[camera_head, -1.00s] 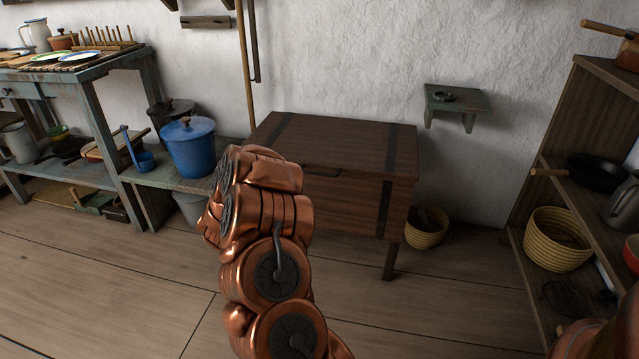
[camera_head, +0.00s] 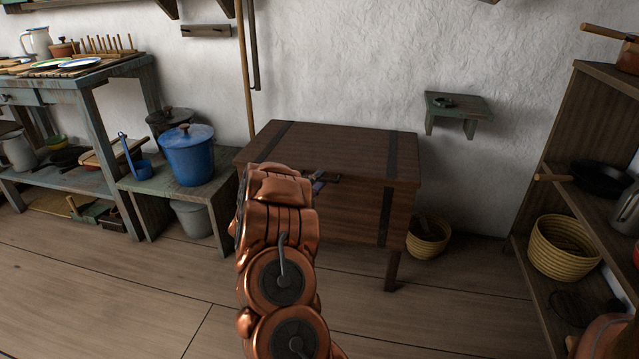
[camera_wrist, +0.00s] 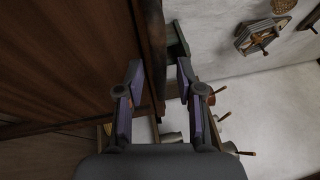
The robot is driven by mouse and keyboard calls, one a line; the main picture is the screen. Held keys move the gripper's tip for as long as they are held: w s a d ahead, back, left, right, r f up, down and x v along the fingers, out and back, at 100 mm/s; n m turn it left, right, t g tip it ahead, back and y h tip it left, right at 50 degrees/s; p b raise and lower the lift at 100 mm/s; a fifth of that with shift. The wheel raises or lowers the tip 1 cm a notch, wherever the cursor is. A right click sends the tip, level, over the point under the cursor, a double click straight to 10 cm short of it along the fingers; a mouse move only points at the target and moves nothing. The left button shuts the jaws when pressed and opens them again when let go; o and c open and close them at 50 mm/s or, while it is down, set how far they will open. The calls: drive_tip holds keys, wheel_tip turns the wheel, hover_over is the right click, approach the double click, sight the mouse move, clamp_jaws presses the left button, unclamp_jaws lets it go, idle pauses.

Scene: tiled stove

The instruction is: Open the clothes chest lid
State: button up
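The clothes chest (camera_head: 345,210) is dark brown wood with black metal straps and stands on legs against the white wall. Its lid (camera_head: 340,142) is down and flat. A dark handle (camera_head: 330,176) is on the front, near the lid's edge. My gripper (camera_head: 318,184) is at the front of the chest by this handle, partly hidden behind my copper arm. In the wrist view, my gripper's two fingers (camera_wrist: 158,70) are apart, with brown chest wood (camera_wrist: 70,60) to the left and a wooden edge between them. I cannot tell whether they touch it.
A blue pot (camera_head: 188,155) stands on a low bench left of the chest. A yellow basket (camera_head: 428,238) is on the floor at its right. A small green wall shelf (camera_head: 457,106) is above right. A wooden shelf unit (camera_head: 545,165) stands far right. The floor in front is clear.

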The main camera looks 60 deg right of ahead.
drive_tip(key=shift+d, duration=0.4)
clamp_jaws()
idle(0.5)
